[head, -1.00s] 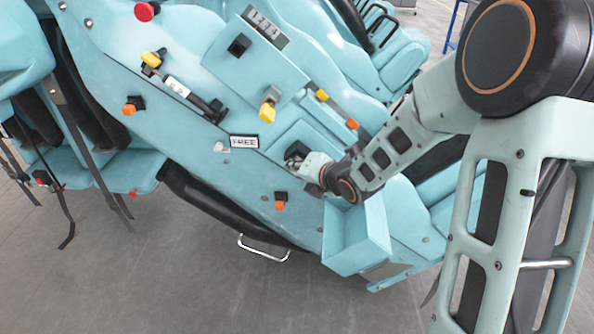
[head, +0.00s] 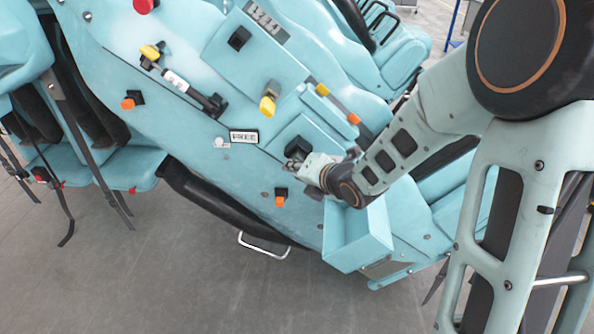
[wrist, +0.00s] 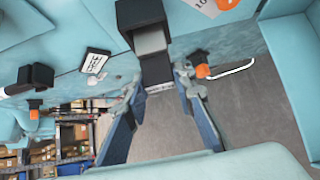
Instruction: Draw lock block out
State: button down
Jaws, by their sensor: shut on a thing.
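The lock block (wrist: 153,66) is a grey and dark block in the middle of the wrist view. It lies in line with a black socket (wrist: 140,13) on the turquoise panel; I cannot tell how much of it is still inside. My gripper (wrist: 158,80) is shut on the block, with one finger on each side. There the fingers and wrist hide most of the block, and a dark socket part shows beside the fingertips.
A "FREE" label (head: 243,137) is left of my gripper. An orange knob (head: 280,199) sits below it, and a yellow handle (head: 268,104) above. A black bumper (head: 220,207) with a metal handle (head: 263,246) runs along the lower edge. Open floor lies below.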

jog(key=shift+s+b, duration=0.8)
jog(key=shift+s, duration=1.1)
jog(key=shift+r, duration=0.1)
jog(key=s+b, duration=0.5)
jog(key=s, duration=0.1)
jog(key=shift+a, duration=0.2)
jog(key=shift+w+a+r+p, duration=0.1)
jog(key=shift+r+p, duration=0.1)
jog(key=shift+p, duration=0.1)
